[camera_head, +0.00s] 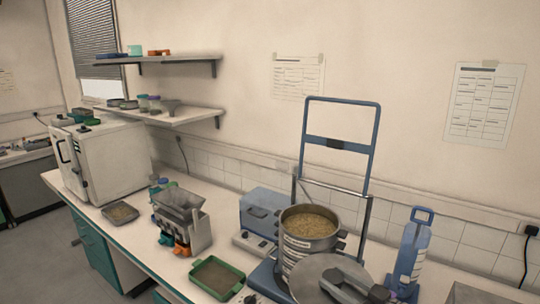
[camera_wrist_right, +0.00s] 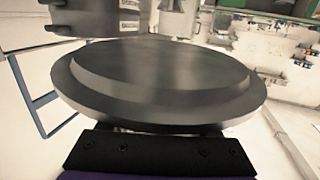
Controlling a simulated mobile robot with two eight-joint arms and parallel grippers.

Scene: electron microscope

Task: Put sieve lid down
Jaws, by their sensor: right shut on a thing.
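The sieve lid (camera_head: 318,277) is a round grey metal disc at the lower middle of the head view. My right gripper (camera_head: 345,284) is shut on the lid near its right side. In the right wrist view the lid (camera_wrist_right: 160,80) fills the middle, above the dark gripper part (camera_wrist_right: 160,152); the fingertips are hidden. The sieve stack (camera_head: 297,247) stands behind the lid on a blue shaker and is open at the top, with brown grainy material (camera_head: 309,222) in it. The lid hides the stack's lower front. My left gripper is not in view.
A blue frame (camera_head: 340,145) rises behind the stack. A green tray (camera_head: 217,277), a metal sample splitter (camera_head: 182,220) and a white oven (camera_head: 103,160) stand to the left. Some bench surface (camera_head: 226,235) is bare between them.

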